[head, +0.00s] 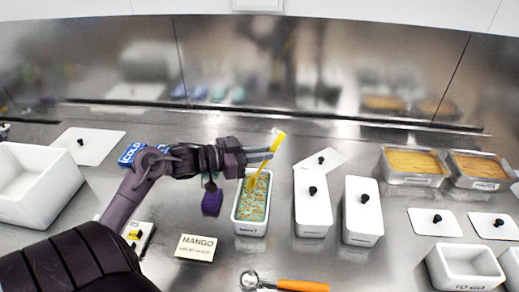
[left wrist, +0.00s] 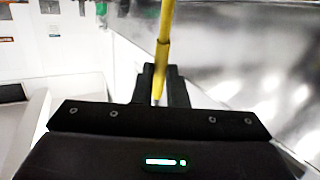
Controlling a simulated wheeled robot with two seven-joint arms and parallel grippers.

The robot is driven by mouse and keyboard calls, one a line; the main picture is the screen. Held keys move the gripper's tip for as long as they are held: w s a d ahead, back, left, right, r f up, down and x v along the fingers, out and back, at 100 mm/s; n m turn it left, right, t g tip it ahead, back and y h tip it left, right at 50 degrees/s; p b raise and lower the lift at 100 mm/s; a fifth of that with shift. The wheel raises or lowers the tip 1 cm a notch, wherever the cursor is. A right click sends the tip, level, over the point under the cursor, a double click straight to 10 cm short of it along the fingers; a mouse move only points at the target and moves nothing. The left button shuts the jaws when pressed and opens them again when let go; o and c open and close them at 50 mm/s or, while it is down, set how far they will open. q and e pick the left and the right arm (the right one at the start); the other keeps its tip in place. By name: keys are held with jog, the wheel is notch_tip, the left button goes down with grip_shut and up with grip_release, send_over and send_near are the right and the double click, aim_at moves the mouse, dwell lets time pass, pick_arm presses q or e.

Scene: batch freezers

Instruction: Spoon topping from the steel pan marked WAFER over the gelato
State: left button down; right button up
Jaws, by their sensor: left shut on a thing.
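My left gripper (head: 262,156) is shut on a yellow spoon (head: 278,138), held tilted over the gelato tub; the handle also shows between the fingers in the left wrist view (left wrist: 165,45). The spoon's lower end is over the gelato, and I cannot tell whether it touches. The open white tub (head: 250,229) holds green gelato (head: 253,207) with orange-yellow streaks or bits on top. Two steel pans of golden topping stand at the right, one left (head: 413,182) and one right (head: 483,184). Their labels are too small to read surely. My right gripper is out of view.
Two lidded white tubs (head: 312,205) (head: 361,212) stand right of the gelato. A MANGO card (head: 196,247), an orange-handled scoop (head: 300,285) and a purple block (head: 212,202) lie nearby. White lids (head: 435,222) and open white containers (head: 466,268) occupy the right front.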

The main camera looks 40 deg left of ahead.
pick_arm(q)
jog(key=w+d+f+g+y+p, duration=0.3)
jog(key=g+p, duration=0.6)
jog(key=p, duration=0.6)
jog(key=w+y, duration=0.2)
jog(key=w, duration=0.1)
jog(key=shift+d, duration=0.4)
jog(key=shift+w+f, duration=0.1)
jog(key=shift+w, duration=0.05)
